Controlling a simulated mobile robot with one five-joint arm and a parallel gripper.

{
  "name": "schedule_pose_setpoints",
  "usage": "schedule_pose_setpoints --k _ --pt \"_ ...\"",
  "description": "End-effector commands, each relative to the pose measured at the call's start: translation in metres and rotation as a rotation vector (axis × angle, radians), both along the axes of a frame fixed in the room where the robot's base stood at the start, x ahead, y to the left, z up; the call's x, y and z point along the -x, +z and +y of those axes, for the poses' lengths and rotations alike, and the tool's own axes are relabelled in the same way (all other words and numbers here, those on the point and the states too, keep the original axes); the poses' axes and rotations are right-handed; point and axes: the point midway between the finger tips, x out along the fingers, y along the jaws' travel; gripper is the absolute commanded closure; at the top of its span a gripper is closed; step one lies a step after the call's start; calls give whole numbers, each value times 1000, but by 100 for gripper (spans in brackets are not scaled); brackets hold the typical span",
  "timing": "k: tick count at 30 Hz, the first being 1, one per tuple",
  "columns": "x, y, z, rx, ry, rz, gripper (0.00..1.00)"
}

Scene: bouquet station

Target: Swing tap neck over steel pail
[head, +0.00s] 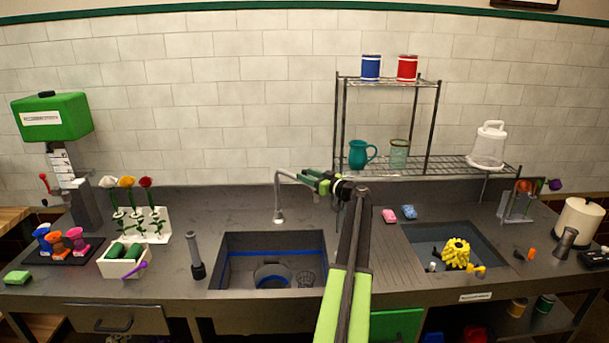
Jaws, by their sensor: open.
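The grey tap neck (278,193) rises behind the left sink basin, with its spout end hanging down near the basin's back left edge. Its right end runs behind my gripper, and the tap's base is hidden. My gripper (309,180), dark with green parts, is open at the neck's upper right end. I cannot tell if it touches the neck. A grey round pail (272,270) with blue in it stands in the left basin, in front of the spout end.
A mesh cup (305,279) stands right of the pail in the left basin (231,262). A wire rack (431,125) stands behind my arm. A yellow object (456,253) is in the right basin. A grey cylinder tool (196,258) stands left of the left basin.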

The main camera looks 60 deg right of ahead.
Motion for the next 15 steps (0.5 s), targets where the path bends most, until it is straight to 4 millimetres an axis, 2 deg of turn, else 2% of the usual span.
schedule_pose_setpoints --k 1,5,13,15 --pt "-8 0 -2 0 1 0 57" --pt "-18 0 -3 0 1 0 57" --pt "-20 0 -2 0 1 0 57" --pt "-20 0 -2 0 1 0 64"
